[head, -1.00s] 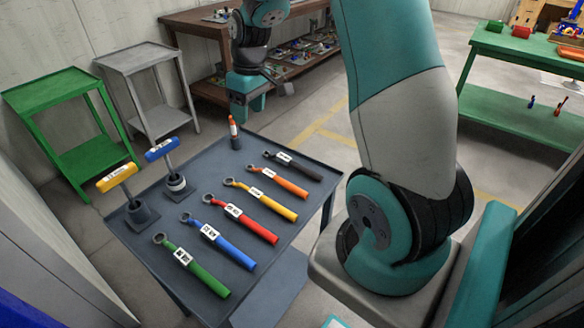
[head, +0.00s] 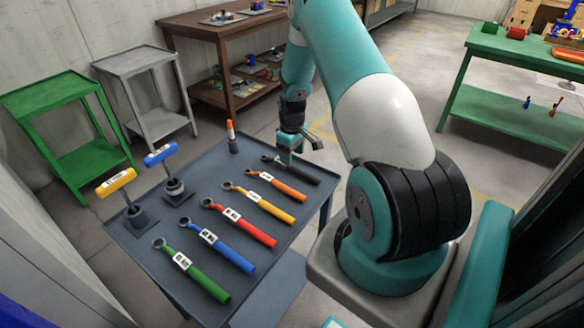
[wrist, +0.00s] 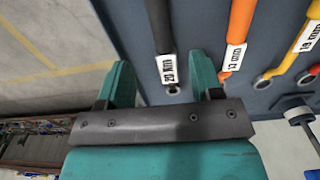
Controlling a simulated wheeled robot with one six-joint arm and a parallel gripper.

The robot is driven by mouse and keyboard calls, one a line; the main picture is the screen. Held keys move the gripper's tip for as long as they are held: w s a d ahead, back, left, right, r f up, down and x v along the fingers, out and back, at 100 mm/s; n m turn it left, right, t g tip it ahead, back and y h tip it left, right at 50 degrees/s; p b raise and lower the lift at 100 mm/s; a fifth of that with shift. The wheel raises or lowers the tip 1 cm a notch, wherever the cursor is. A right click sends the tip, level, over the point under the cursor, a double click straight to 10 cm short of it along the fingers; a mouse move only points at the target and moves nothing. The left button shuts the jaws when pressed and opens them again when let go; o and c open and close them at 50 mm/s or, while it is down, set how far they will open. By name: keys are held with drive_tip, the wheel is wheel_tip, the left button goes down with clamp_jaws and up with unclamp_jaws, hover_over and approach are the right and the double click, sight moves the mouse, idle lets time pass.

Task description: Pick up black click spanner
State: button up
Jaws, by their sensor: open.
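The black click spanner (head: 304,174) lies at the far right end of the row of spanners on the dark grey table. In the wrist view its black handle (wrist: 159,24) and white 20 Nm label run up the picture. My gripper (head: 297,151) is open and empty, over the ring-head end of this spanner, and partly hides it in the head view. In the wrist view the spanner's label and head end show between the two teal fingers of my gripper (wrist: 163,82). The gap in height between fingers and spanner is hard to tell.
An orange spanner (head: 286,189) lies beside the black one, then yellow (head: 270,208), red (head: 245,228), blue (head: 228,251) and green (head: 205,281) ones. An orange-topped tool (head: 231,135) stands upright near the far edge. Yellow-handled (head: 115,182) and blue-handled (head: 160,153) tools stand at left.

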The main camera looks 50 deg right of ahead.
sight(292, 167)
drive_tip(key=shift+s+a+f+p, duration=0.1)
drive_tip(key=shift+f+p, duration=0.25)
drive_tip(key=shift+f, duration=1.05)
drive_tip(key=shift+a+f+p, duration=0.1)
drive_tip(key=shift+f+p, duration=0.25)
drive_tip(key=shift+f, duration=1)
clamp_jaws()
